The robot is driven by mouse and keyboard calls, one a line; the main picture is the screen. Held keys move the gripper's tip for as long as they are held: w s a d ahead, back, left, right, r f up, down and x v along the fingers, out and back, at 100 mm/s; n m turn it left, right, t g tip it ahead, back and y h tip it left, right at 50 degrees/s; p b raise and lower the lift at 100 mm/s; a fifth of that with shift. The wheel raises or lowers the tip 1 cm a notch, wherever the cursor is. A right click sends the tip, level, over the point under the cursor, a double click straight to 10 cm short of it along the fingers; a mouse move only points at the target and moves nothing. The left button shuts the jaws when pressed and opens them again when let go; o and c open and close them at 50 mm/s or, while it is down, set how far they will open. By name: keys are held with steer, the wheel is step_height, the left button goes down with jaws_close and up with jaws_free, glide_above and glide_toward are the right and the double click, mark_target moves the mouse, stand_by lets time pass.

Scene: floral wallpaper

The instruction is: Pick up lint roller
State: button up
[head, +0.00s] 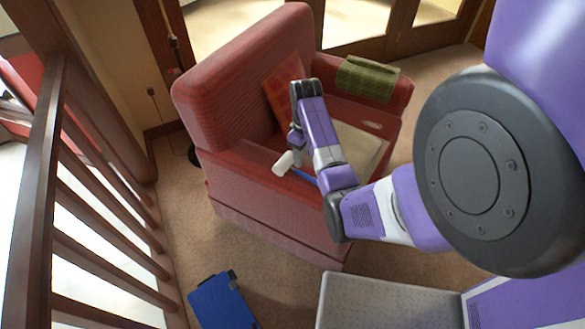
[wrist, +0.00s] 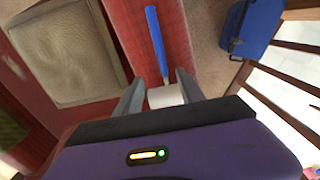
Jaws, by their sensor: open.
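The lint roller has a white roll (head: 284,163) and a blue handle (head: 304,177). It lies on the near red armrest (head: 245,178) of an armchair. In the wrist view the blue handle (wrist: 156,42) points away from me, and the white roll (wrist: 165,96) shows between the two fingers. My gripper (wrist: 158,88) is open, with one finger on each side of the roll. Contact cannot be told. In the head view my gripper (head: 294,150) reaches down at the roll, and its fingers are partly hidden by my wrist.
The armchair (head: 235,70) holds an orange cushion (head: 283,92), a beige seat pad (head: 360,150) and a green cloth (head: 367,78) on its far armrest. A blue case (head: 222,303) lies on the carpet. A wooden railing (head: 100,190) stands at the left.

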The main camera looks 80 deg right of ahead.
mark_target(303, 172)
steer(key=f, duration=0.7)
steer(key=shift+s+a+f, duration=0.15)
steer(key=shift+a+f, duration=0.15)
steer(key=shift+a, duration=0.05)
jaws_close()
